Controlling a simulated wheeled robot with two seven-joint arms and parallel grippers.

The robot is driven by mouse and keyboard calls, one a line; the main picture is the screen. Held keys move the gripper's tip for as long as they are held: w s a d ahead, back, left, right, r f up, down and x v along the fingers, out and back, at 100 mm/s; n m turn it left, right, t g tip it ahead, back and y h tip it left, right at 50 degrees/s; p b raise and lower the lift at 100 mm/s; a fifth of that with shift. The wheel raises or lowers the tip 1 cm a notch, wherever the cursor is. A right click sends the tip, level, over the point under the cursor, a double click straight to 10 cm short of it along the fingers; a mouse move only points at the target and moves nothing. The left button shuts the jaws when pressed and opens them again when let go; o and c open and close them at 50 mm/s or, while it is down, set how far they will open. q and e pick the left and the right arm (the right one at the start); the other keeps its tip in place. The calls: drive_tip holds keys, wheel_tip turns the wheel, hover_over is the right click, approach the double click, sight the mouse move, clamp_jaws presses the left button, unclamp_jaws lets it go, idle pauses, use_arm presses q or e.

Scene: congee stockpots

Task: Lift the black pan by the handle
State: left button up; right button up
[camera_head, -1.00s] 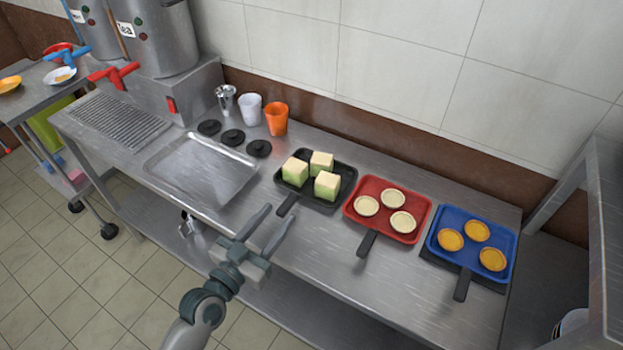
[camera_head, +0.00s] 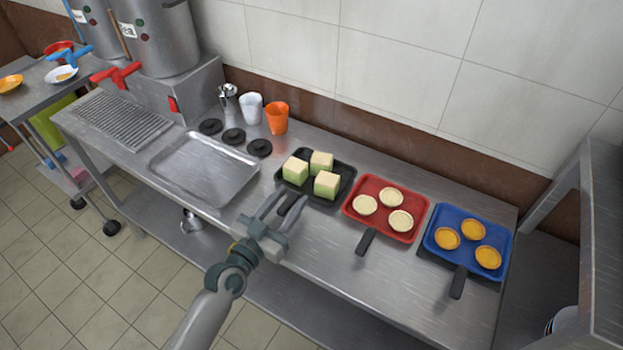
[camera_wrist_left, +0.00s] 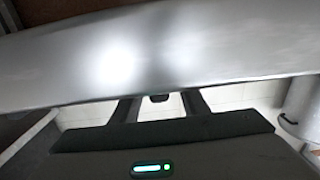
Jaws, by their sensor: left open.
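The black pan (camera_head: 346,179) lies on the steel counter and holds three green-and-cream cubes (camera_head: 326,186). Its dark handle (camera_head: 290,204) points toward the counter's front edge. My left gripper (camera_head: 288,202) is open at the handle, with its fingertips either side of it in the head view. In the left wrist view, a small dark end (camera_wrist_left: 159,98), seemingly the handle, shows between the spread fingers (camera_wrist_left: 161,106). I cannot tell whether either finger touches it. My right gripper is not in view.
A red pan (camera_head: 408,234) with pale tart shells and a blue pan (camera_head: 500,243) with orange tarts stand to the right. An empty metal tray (camera_head: 185,180) lies left. Black discs (camera_head: 259,148) and cups (camera_head: 277,118) stand behind it. A shelf frame (camera_head: 590,230) bounds the right.

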use_arm(q)
drive_tip(key=shift+x, duration=0.95)
clamp_jaws()
